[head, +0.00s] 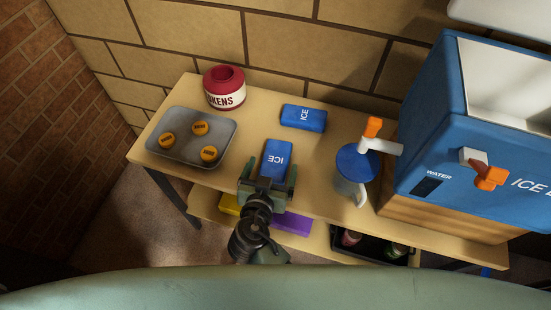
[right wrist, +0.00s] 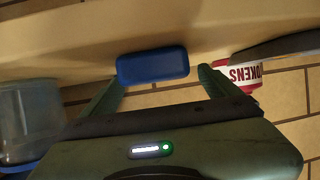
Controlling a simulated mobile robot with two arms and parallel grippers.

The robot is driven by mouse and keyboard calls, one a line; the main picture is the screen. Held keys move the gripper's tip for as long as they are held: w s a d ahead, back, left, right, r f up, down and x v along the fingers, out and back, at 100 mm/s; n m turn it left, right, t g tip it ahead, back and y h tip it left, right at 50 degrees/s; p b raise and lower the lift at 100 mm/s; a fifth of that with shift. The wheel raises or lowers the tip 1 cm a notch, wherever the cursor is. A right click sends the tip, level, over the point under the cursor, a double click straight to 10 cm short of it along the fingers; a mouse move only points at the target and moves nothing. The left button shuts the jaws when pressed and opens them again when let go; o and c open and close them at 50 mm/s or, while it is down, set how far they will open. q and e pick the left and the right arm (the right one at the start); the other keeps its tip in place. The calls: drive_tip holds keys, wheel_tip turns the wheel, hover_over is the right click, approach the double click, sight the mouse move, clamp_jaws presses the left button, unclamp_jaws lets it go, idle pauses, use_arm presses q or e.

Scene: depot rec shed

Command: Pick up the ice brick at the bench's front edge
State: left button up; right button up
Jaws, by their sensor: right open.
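The ice brick (head: 277,157) at the bench's front edge is blue with white "ICE" lettering and lies flat on the wooden bench (head: 230,170). My right gripper (head: 265,184) is open at the near end of this brick, and hides that end in the head view. A second ice brick (head: 303,117) lies farther back. My left gripper is not in view.
A metal tray (head: 187,118) with three yellow tokens and a red token jar (head: 224,87) stand left. A blue-lidded jug (head: 357,165) and a blue water cooler (head: 450,150) stand right. A shelf below holds a purple item (head: 292,223) and a dark crate (head: 371,247).

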sight(274, 163)
drive_tip(key=x, duration=0.2)
drive_tip(key=shift+w+d, duration=0.2)
drive_tip(key=shift+w, duration=0.2)
drive_tip(key=shift+w+d+f+p, duration=0.1)
drive_tip(key=shift+w+f+p, duration=0.1)
drive_tip(key=shift+w+p, duration=0.1)
drive_tip(key=shift+f, duration=0.1)
drive_tip(key=c, duration=1.8)
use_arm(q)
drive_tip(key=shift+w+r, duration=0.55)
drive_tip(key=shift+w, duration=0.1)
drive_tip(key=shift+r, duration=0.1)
use_arm(e)
drive_tip(key=shift+w, duration=0.1)
